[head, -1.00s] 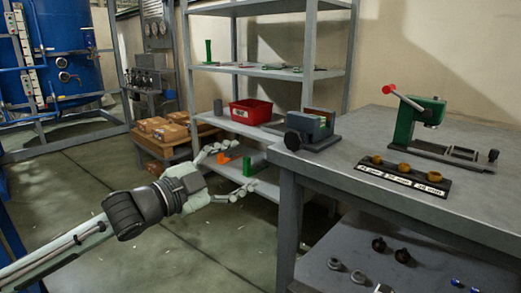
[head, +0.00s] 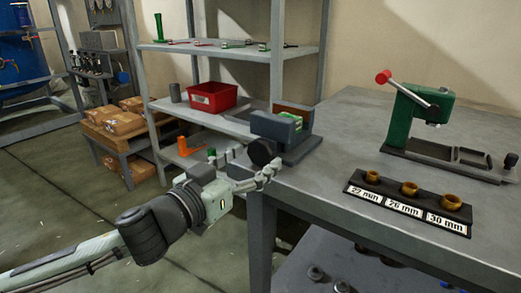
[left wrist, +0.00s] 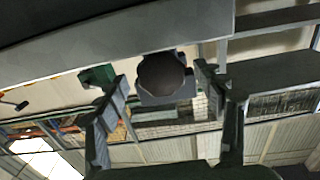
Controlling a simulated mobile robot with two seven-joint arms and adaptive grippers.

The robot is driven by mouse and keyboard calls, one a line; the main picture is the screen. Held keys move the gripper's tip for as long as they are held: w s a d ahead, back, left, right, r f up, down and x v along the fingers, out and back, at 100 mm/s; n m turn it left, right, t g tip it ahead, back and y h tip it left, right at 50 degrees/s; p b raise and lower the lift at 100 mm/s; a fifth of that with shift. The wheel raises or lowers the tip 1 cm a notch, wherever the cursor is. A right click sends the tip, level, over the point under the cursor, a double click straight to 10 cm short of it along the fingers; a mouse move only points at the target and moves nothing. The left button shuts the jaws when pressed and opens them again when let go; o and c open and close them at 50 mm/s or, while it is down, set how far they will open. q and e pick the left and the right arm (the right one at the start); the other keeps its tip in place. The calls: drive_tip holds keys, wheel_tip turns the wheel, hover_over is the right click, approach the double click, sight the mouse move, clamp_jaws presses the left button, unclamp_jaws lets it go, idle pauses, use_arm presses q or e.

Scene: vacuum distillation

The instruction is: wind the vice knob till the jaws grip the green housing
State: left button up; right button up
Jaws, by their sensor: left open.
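The grey vice (head: 284,128) stands at the left corner of the workbench. Its round dark knob (head: 262,152) faces my left arm. A small bit of the green housing (head: 298,117) shows between the vice jaws; the rest is hidden, and I cannot tell whether the jaws touch it. My left gripper (head: 256,161) is open at the knob, its fingers spread to either side. In the left wrist view the knob (left wrist: 163,73) sits between the two open fingers (left wrist: 160,100), with gaps visible on both sides. My right gripper is out of view.
The workbench (head: 335,150) carries a green press (head: 420,115) with a red-tipped lever and a black rack (head: 410,205) of brass rings. Behind the vice, a shelf (head: 190,110) holds a red bin (head: 210,96). Boxes (head: 120,125) stand at the left.

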use_arm(q)
drive_tip(key=shift+x, duration=1.45)
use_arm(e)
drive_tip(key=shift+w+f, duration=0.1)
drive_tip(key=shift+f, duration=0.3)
use_arm(q)
drive_tip(key=c, duration=1.2)
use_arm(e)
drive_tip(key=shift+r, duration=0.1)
use_arm(q)
drive_tip(key=shift+o, duration=0.2)
drive_tip(key=shift+m+p, duration=0.6)
drive_tip(key=shift+p, duration=0.05)
drive_tip(key=shift+m, duration=0.4)
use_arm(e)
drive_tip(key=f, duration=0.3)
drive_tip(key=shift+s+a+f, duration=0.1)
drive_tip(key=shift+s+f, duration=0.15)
use_arm(q)
drive_tip(key=o, duration=1.2)
drive_tip(key=shift+c, duration=0.2)
drive_tip(key=shift+a, duration=0.1)
